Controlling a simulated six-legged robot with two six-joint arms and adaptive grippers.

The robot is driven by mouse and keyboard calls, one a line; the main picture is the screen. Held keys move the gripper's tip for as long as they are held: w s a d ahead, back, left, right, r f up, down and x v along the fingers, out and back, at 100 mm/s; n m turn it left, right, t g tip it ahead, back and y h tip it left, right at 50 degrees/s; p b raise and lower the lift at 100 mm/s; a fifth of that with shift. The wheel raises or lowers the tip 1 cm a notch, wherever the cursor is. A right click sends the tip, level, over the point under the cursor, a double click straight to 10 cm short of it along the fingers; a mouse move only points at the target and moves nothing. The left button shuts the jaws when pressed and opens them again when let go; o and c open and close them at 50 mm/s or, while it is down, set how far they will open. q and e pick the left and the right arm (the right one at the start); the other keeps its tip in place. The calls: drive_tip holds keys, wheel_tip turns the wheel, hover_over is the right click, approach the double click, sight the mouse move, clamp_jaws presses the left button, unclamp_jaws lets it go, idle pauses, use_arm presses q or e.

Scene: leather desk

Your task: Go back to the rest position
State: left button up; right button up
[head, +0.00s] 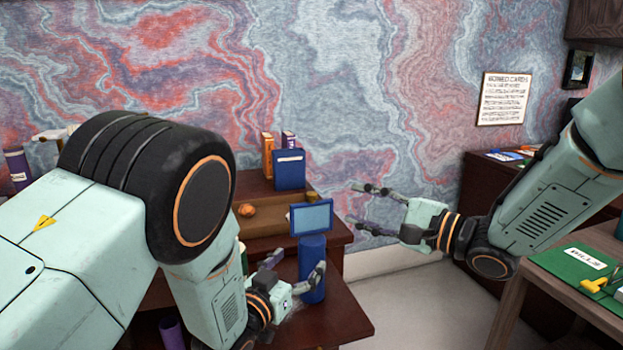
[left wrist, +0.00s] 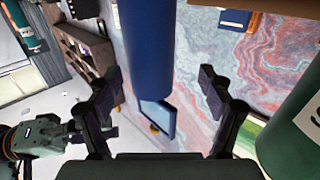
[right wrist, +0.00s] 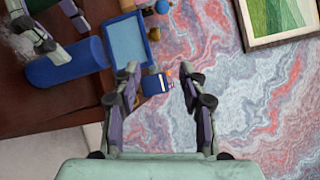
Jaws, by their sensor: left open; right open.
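My left gripper (head: 297,265) is open at the blue cylinder (head: 312,258), which stands upright on the dark wooden desk. In the left wrist view the cylinder (left wrist: 148,45) shows between the two spread fingers; I cannot tell whether they touch it. My right gripper (head: 355,205) is open and empty, held in the air to the right of the desk, its fingers pointing left. In the right wrist view its fingers (right wrist: 160,72) are apart with nothing between them. My left arm hides much of the desk.
A blue-framed panel (head: 311,217) is close behind the cylinder. A blue book (head: 289,170) and an orange box (head: 267,155) stand on the raised shelf behind, with an orange round item (head: 247,210) lower down. A side table with a green mat (head: 575,270) is at right.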

use_arm(q)
drive_tip(key=x, duration=0.6)
drive_tip(key=shift+w+d, duration=0.15)
use_arm(e)
drive_tip(key=x, duration=0.5)
drive_tip(key=shift+d, duration=0.1)
drive_tip(key=shift+s+a+r, duration=0.1)
drive_tip(key=shift+a, duration=0.2)
